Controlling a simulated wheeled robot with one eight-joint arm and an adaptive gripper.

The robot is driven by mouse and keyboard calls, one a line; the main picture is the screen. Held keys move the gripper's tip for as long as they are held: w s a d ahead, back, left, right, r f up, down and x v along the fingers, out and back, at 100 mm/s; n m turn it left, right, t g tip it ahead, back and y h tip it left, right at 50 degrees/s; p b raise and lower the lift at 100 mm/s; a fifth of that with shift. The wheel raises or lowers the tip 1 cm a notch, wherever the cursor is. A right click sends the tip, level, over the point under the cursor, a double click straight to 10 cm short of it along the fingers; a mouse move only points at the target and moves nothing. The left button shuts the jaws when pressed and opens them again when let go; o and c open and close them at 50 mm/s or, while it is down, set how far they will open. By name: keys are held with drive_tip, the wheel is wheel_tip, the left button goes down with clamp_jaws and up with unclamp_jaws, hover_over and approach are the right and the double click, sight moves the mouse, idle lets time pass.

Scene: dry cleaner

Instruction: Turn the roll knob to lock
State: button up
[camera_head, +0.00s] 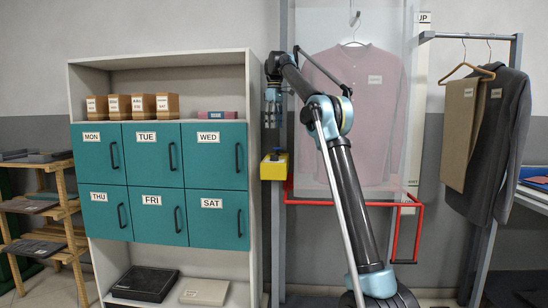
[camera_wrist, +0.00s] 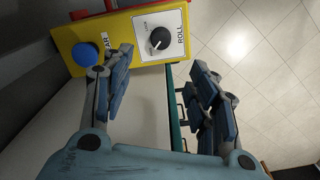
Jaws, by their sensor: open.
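In the wrist view, a black roll knob (camera_wrist: 160,39) sits on a white dial plate marked ROLL, on a yellow control box (camera_wrist: 122,22). Small print, seemingly LOCK, is by the knob; its exact pointing is hard to read. A blue button (camera_wrist: 85,54) is on the same box, beside a partly hidden label. My gripper (camera_wrist: 163,58) is open and empty, its fingers spread to either side below the knob in the picture, apart from it. In the head view, my gripper (camera_head: 271,124) points down above the yellow box (camera_head: 273,168), with a gap between; the knob is not discernible there.
A teal locker cabinet (camera_head: 158,186) with day labels stands just left of the box. A red rail (camera_head: 330,201) and a hanging pink shirt (camera_head: 355,115) are to the right. Open floor shows in the wrist view.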

sight(274, 158)
wheel_tip(274, 158, down, 15)
drive_tip(key=shift+r, duration=0.2)
idle(0.6)
